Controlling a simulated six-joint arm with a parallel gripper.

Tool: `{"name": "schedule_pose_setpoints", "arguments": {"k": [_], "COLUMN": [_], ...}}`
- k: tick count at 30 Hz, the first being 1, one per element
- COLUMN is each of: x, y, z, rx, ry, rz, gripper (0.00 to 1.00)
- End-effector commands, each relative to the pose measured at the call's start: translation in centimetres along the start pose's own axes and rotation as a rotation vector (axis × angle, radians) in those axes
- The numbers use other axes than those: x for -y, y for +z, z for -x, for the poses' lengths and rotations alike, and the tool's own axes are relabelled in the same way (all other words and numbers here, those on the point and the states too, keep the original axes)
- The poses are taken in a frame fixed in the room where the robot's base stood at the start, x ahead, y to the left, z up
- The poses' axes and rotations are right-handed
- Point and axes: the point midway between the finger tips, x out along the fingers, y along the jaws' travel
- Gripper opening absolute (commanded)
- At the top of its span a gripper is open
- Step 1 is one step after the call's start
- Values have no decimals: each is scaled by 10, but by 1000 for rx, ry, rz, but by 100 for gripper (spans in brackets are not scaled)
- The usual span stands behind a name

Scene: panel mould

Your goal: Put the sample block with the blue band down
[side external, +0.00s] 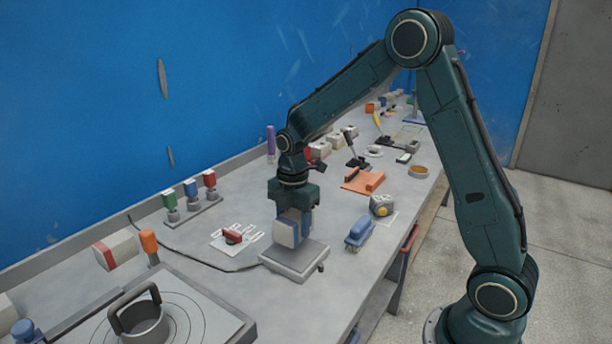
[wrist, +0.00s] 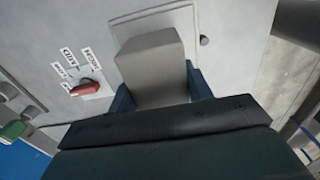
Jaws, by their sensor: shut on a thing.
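My gripper (side external: 293,220) points down over a grey square plate (side external: 295,262) on the bench. It is shut on the sample block (side external: 285,235), which has a pale grey face. In the wrist view the block (wrist: 152,62) stands out beyond the jaws, in front of the plate (wrist: 190,22). Blue shows on both sides of the block, next to the jaws; I cannot tell whether this is its band or the fingers. The block's lower end is at or just above the plate; contact is unclear.
A red switch knob (side external: 233,236) on a labelled panel lies left of the plate. A blue brush (side external: 360,232), a tape measure (side external: 382,204) and an orange holder (side external: 362,181) lie to the right. A pot (side external: 138,320) stands at front left. The blue wall is behind.

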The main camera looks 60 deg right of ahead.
Motion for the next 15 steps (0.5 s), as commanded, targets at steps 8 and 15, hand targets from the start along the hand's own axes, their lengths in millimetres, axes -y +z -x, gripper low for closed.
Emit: {"name": "schedule_pose_setpoints", "arguments": {"k": [8, 15], "x": [1, 0], "y": [0, 0], "z": [-31, -38], "rx": [0, 0], "ry": [-3, 0], "rz": [0, 0], "gripper": [17, 17]}}
